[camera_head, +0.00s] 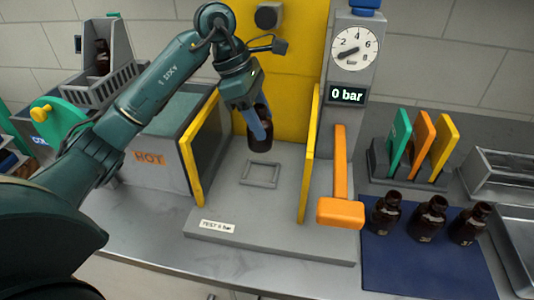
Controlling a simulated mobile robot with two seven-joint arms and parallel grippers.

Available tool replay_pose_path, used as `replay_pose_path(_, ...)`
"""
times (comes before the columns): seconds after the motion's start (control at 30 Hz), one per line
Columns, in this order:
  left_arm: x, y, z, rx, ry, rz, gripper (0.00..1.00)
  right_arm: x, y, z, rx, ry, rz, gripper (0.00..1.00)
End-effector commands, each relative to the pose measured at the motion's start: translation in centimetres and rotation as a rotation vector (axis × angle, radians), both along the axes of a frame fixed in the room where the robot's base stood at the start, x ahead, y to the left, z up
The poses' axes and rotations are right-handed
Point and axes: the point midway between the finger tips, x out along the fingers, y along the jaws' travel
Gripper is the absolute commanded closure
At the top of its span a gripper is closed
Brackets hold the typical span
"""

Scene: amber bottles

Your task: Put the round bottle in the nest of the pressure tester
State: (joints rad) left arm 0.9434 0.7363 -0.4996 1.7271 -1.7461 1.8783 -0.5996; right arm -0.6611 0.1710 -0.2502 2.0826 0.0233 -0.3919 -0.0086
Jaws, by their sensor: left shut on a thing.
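My left gripper (258,115) is shut on a dark amber bottle (260,140). It holds the bottle upright, above and slightly behind the square nest (260,173) of the pressure tester (230,209). The nest is a low grey frame and looks empty. The bottle's upper part is partly hidden by the gripper fingers. The tester has a yellow back panel, yellow side panels, a dial gauge (353,48), a display (347,95) reading "0 bar" and an orange lever (340,212). My right gripper is not in view.
Several amber bottles stand near or on a blue mat (420,265) at the right, one of them here (429,220). Green, orange and yellow paddles (422,140) stand in a grey rack behind them. Metal trays (505,175) are at the far right. A box marked "HOT" (150,157) stands left of the tester.

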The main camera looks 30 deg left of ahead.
Motion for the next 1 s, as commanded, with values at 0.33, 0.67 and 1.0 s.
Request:
replay_pose_path(0.33, -0.1, 0.0, -4.7, 0.0, 0.003, 0.0, 0.75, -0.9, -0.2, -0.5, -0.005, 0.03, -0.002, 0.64)
replay_pose_path(0.67, -0.1, 0.0, -8.3, 0.0, 0.0, -0.001, 0.75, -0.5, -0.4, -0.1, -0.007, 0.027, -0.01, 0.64)
replay_pose_path(1.0, 0.0, 0.0, -8.5, 0.001, 0.0, -0.001, 0.48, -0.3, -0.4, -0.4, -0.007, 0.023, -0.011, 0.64)
